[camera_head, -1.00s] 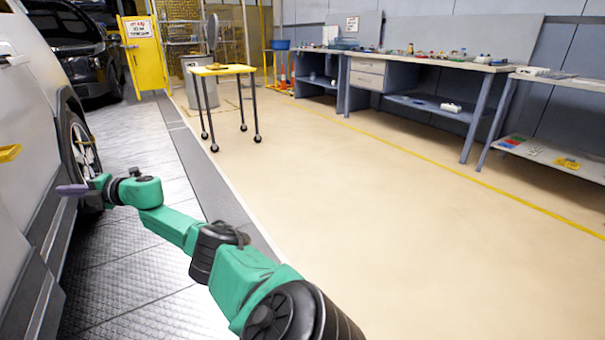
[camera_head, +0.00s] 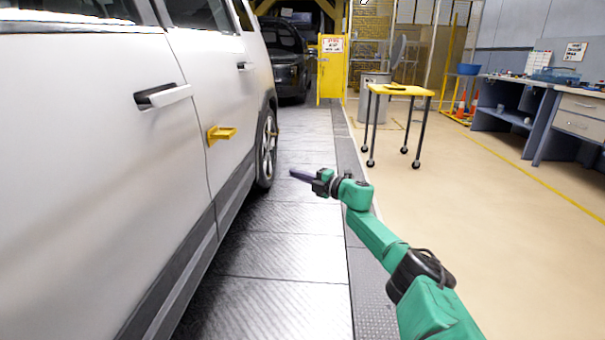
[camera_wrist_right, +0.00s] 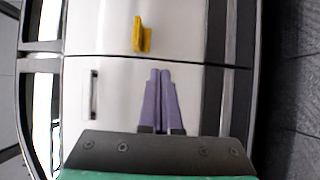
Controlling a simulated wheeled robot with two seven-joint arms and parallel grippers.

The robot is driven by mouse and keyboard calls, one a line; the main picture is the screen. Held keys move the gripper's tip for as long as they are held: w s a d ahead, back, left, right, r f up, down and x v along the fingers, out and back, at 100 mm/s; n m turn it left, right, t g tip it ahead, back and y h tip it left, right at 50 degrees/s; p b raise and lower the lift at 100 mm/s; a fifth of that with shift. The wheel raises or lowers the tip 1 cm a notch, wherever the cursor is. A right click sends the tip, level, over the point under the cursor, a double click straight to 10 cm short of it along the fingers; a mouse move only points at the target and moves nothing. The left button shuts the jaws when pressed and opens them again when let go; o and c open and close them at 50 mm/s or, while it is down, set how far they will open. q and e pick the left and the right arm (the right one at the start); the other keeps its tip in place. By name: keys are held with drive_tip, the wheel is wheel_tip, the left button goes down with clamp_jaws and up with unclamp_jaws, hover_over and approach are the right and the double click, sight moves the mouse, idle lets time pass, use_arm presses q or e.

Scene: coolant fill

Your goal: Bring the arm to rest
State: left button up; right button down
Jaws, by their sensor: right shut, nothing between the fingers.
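My right arm reaches in from the lower right of the head view, stretched forward over the floor. My right gripper (camera_head: 301,175) has purple fingers and points left toward the side of the white car (camera_head: 120,150). In the right wrist view the fingers (camera_wrist_right: 160,76) lie side by side, shut, with nothing between them. The car's side panels and a yellow bracket (camera_wrist_right: 141,35) show beyond the fingertips. The gripper appears apart from the car. My left gripper is in neither view.
The yellow bracket (camera_head: 221,134) sticks out from the car's side. A yellow-topped wheeled table (camera_head: 402,90) and a grey bin (camera_head: 372,100) stand ahead. A workbench (camera_head: 545,88) runs along the right. The beige floor (camera_head: 500,220) between is clear. A dark car (camera_head: 288,55) stands farther back.

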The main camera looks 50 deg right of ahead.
drive_tip(key=shift+s+d, duration=0.3)
drive_tip(key=shift+s, duration=0.05)
